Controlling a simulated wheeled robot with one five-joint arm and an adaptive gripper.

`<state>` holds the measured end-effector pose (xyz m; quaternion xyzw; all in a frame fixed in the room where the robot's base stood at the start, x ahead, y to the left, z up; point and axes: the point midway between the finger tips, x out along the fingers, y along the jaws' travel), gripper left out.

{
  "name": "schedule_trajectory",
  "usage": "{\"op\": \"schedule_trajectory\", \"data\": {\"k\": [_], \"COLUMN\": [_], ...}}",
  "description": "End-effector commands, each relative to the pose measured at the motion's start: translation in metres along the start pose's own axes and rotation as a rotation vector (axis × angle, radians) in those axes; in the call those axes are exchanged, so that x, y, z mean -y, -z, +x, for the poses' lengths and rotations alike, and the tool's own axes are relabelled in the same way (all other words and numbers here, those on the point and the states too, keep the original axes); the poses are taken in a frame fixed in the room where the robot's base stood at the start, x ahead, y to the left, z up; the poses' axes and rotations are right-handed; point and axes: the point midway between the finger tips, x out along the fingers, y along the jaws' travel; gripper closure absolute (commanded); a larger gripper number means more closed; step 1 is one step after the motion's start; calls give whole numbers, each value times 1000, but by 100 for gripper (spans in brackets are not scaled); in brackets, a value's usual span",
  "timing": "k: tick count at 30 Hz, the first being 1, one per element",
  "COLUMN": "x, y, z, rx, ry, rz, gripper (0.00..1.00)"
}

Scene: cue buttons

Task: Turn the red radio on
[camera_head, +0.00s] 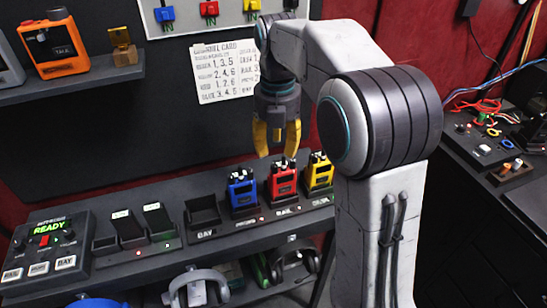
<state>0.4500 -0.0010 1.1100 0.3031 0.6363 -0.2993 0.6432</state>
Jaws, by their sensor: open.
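The red radio (283,184) stands upright in its cradle on the shelf, between a blue radio (242,193) on its left and a yellow radio (319,174) on its right. My gripper (276,154) points down with its yellow fingers apart and nothing between them. In the picture the fingertips are just above and left of the red radio's top. I cannot tell how far in front of or behind it they are. The knobs on top of the red radio are small and partly hard to make out. My arm covers the area right of the yellow radio.
A control box (45,248) with a lit READY display stands at the left, beside a two-slot charger (140,236). An empty cradle (203,214) is left of the blue radio. A channel card (224,72) hangs on the wall. Headphones (198,286) hang below the shelf.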

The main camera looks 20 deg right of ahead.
Motion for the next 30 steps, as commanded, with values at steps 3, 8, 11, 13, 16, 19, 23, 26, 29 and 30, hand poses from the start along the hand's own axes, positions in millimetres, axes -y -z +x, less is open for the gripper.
{"op": "schedule_trajectory", "data": {"k": [3,8,11,13,16,19,23,26,29,30], "x": [-4,-6,-5,-5,-5,-5,-5,-5,-5,-5], "y": [-3,-5,-4,-4,-4,-4,-4,-4,-4,-4], "z": [3,14,26,35,48,58,69,73,75,76], "rx": [-7,-10,-11,-11,-11,-11,-10,-9,-9,-8], "ry": [8,11,11,12,12,12,11,9,9,9], "rz": [-65,-97,-98,-97,-96,-96,-95,-95,-95,-95], "gripper": [60,60,60,60,60,60,60,60,60,60]}}
